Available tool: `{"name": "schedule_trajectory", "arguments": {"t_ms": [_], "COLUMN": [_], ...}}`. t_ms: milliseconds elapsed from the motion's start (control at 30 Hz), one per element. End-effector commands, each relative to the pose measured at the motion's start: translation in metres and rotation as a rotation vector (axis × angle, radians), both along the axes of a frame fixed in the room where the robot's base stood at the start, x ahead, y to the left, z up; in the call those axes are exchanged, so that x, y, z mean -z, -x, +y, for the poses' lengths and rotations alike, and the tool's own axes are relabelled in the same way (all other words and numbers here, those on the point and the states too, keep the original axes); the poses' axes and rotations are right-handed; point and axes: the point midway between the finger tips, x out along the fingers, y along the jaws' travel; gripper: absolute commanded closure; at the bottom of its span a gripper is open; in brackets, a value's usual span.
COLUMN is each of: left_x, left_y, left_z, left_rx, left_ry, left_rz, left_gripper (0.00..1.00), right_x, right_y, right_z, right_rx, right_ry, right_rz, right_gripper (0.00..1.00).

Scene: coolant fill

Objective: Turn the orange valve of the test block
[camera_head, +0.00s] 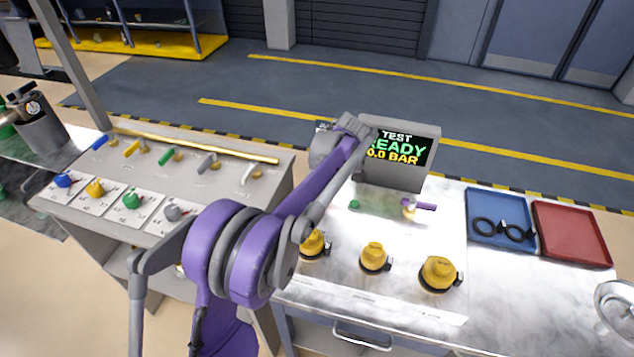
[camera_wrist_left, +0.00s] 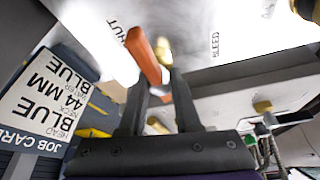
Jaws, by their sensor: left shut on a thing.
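In the left wrist view the orange valve handle (camera_wrist_left: 145,56) runs down between the dark fingers of my left gripper (camera_wrist_left: 159,82). The gripper is shut on it. A brass fitting (camera_wrist_left: 164,50) shows just behind the handle. A partly covered label ending in "UT" and a "BLEED" label lie on the pale surface beyond. In the head view my purple left arm reaches up to the display marked "TEST READY 0.0 BAR" (camera_head: 402,148). The left gripper and the orange handle are hidden there behind the arm or the display. My right gripper is not in view.
On the bench are several yellow-capped fittings (camera_head: 375,257), a purple-handled valve (camera_head: 423,207), a blue tray (camera_head: 482,237) holding black rings, and a red tray (camera_head: 572,232). A panel of coloured levers (camera_head: 215,180) stands left. A job card (camera_wrist_left: 45,95) shows in the wrist view.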

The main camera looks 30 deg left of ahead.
Motion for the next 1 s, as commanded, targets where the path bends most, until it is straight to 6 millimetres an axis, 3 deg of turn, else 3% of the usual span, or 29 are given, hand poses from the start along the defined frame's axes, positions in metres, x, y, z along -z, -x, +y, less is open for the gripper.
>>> {"name": "schedule_trajectory", "arguments": {"t_ms": [233, 267, 400, 767, 1000], "left_x": [0.0, 0.0, 0.0, -0.004, -0.042], "left_y": [0.0, 0.0, 0.0, 0.0, 0.0], "left_z": [0.0, 0.0, 0.0, -0.002, -0.018], "left_rx": [-0.001, -0.001, 0.0, 0.001, 0.002], "left_ry": [0.001, 0.001, 0.001, 0.001, 0.001], "left_rz": [0.0, 0.0, 0.0, 0.0, 0.0], "left_gripper": [1.0, 0.63, 0.39, 0.39, 0.39], "right_x": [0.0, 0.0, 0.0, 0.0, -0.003], "right_y": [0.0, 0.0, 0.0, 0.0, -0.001], "right_z": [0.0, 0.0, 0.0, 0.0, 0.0], "right_rx": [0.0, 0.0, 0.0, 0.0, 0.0], "right_ry": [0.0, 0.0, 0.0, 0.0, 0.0], "right_rz": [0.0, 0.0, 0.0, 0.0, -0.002], "right_gripper": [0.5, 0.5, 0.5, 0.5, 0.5]}}
